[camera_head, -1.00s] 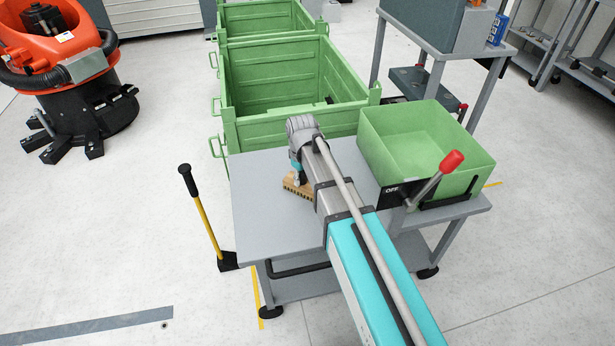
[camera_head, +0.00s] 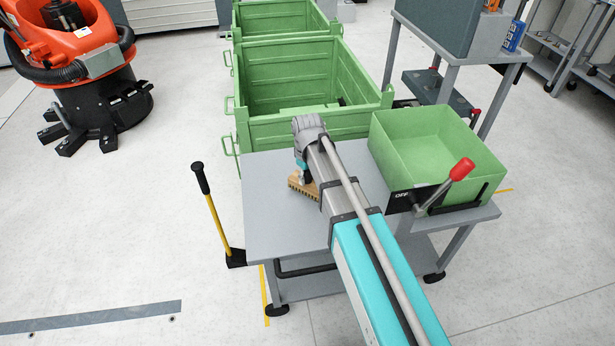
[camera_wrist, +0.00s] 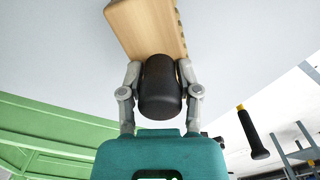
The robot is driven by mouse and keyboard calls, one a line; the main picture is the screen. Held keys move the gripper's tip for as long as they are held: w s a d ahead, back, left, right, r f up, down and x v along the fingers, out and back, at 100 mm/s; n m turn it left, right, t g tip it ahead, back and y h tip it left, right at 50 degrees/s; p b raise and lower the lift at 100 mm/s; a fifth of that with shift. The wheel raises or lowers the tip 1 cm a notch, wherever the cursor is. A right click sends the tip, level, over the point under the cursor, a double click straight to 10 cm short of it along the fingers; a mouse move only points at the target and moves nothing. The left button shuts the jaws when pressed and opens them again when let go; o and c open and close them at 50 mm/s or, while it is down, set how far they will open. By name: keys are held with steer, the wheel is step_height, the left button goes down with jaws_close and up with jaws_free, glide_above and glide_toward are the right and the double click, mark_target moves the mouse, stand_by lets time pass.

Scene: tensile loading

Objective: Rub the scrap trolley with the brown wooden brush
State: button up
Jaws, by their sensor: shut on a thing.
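The scrap trolley appears to be the grey wheeled trolley (camera_head: 270,225), with a flat top and a lower shelf. A green open bin (camera_head: 470,165) stands on its right side. My gripper (camera_wrist: 160,66) is shut on the black knob of the brown wooden brush (camera_wrist: 150,28). The brush (camera_head: 303,190) is over the left half of the trolley top, below my wrist, and its jagged bristle edge shows. I cannot tell whether it touches the surface. My arm hides part of the trolley top.
Large green crates (camera_head: 300,85) stand behind the trolley. A yellow-handled tool (camera_head: 213,215) with a black grip stands at its left. A red-knobbed lever (camera_head: 445,182) sits in front of the bin. An orange robot (camera_head: 72,60) is far left.

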steer(key=shift+r+p, duration=2.05)
steer(key=shift+r, duration=0.35)
steer(key=shift+r+p, duration=1.5)
steer(key=shift+a, duration=0.15)
